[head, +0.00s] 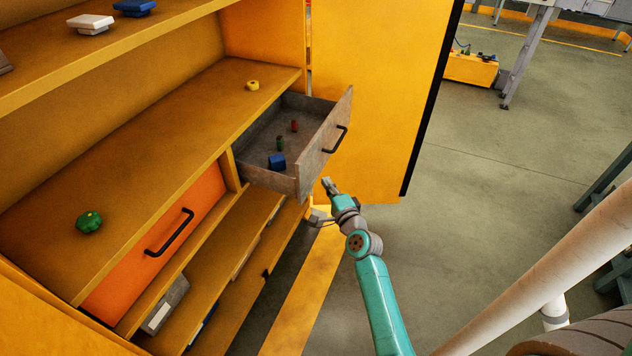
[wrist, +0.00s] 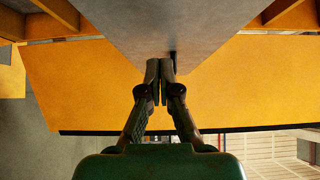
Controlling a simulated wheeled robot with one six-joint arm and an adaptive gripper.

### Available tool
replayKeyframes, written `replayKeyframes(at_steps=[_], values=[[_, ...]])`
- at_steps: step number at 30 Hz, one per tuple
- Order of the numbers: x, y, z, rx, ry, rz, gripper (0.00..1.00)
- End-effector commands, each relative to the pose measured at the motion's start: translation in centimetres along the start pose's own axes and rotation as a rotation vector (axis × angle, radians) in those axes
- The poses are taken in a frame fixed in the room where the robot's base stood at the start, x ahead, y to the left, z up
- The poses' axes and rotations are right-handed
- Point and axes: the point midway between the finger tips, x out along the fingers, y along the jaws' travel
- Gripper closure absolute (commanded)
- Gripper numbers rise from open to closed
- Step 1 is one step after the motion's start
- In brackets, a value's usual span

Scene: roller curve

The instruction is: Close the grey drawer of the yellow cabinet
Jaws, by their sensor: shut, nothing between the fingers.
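The yellow cabinet (head: 130,150) fills the left of the head view. Its grey drawer (head: 312,160) is pulled well out, with a black handle (head: 335,139) on its front. Inside lie a blue block (head: 277,161), a green piece (head: 280,143) and a red piece (head: 295,126). My gripper (head: 327,183) is shut and empty, low in front of the drawer front near its lower edge. In the wrist view my gripper (wrist: 160,66) points at the grey drawer (wrist: 185,25), with fingertips close to it. I cannot tell whether they touch.
An orange drawer (head: 160,240) beside it is shut. A green knob-like piece (head: 89,221) and a yellow piece (head: 252,85) lie on the shelf. A yellow cabinet door (head: 380,90) stands open behind the grey drawer. Floor to the right (head: 480,200) is clear.

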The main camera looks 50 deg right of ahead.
Motion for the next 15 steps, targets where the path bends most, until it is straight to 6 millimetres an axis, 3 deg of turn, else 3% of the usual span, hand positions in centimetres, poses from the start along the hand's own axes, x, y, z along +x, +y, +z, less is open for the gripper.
replayKeyframes(at_steps=[6, 15], values=[[1.7, 0.0, 2.0, -0.001, -0.003, 0.0, 1.0], [2.5, 0.1, 2.8, 0.0, -0.001, 0.0, 1.0]])
